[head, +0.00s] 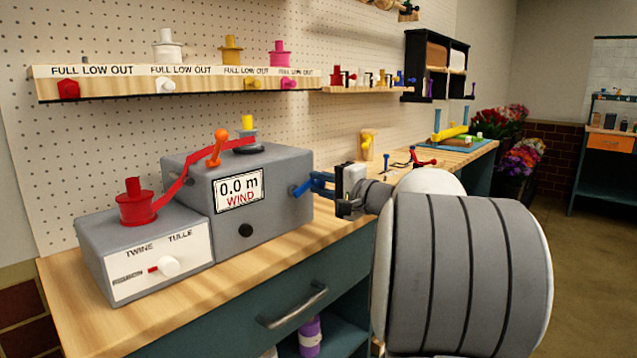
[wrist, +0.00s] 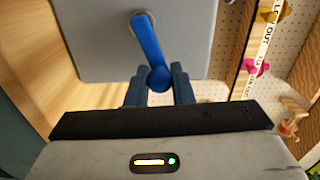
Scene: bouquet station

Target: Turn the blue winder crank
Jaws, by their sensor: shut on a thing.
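The winder (head: 250,185) is a grey box on the wooden bench, with a display reading "0.0 m WIND". Its blue crank (head: 301,190) is on the right side face. In the wrist view the crank (wrist: 150,50) runs from its hub near the top down to its knob end between the fingers. My gripper (head: 322,183) is at the crank from the right, and its blue fingers (wrist: 160,88) are shut on the crank's knob end. The fingers and arm hide part of the knob in the head view.
A selector box (head: 150,250) with a red spool (head: 136,203) stands left of the winder, and a red ribbon (head: 185,178) runs up to the winder's top. An orange lever (head: 216,148) stands on top. A drawer handle (head: 293,306) sticks out below the bench edge.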

